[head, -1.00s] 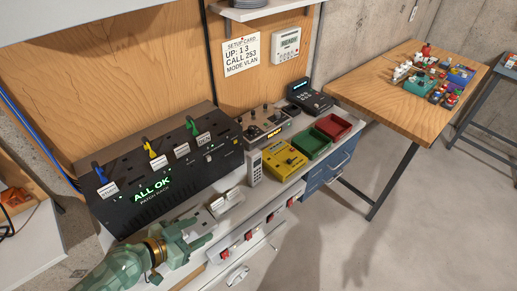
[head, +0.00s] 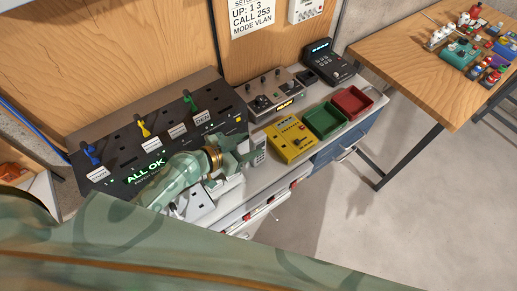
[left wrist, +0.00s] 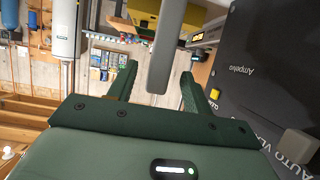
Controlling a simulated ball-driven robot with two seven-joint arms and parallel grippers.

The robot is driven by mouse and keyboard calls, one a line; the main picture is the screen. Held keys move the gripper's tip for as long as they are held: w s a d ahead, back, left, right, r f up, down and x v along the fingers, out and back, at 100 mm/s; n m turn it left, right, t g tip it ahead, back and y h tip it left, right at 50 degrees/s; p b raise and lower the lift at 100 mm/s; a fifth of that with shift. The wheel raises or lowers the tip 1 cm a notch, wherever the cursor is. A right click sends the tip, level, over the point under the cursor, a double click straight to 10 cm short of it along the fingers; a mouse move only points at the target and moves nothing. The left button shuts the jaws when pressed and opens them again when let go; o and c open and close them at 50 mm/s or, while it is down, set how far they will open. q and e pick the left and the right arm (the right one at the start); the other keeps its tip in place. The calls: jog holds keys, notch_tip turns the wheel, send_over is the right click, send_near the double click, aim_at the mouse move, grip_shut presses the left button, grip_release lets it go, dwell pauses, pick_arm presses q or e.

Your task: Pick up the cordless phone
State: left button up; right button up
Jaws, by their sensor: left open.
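The cordless phone (head: 259,156) is a small, slim grey handset with a keypad, on the bench between the black patch panel and the yellow device. My left gripper (head: 247,156) is right beside it on its left and hides part of it. In the left wrist view, a grey bar that looks like the phone's narrow side (left wrist: 165,50) reaches down between the two spread green fingers of my left gripper (left wrist: 160,82). The gripper is open, and I cannot tell whether either finger touches the phone. My right gripper is not in view.
The black patch panel (head: 108,170) stands left of the gripper. The yellow device (head: 290,140), green tray (head: 325,120) and red tray (head: 352,102) lie to the right. A grey mixer-like box (head: 272,98) and black desk phone (head: 330,65) stand behind. White plates (head: 196,205) lie below my forearm.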

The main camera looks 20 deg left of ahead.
aim_at(263, 139)
pick_arm(q)
jog(key=x, duration=0.6)
jog(key=shift+d+r+p, duration=0.1)
jog(key=shift+r+p, duration=0.15)
jog(key=shift+p, duration=0.1)
jog(key=shift+s, duration=0.1)
jog(key=shift+c, duration=0.9)
grip_shut()
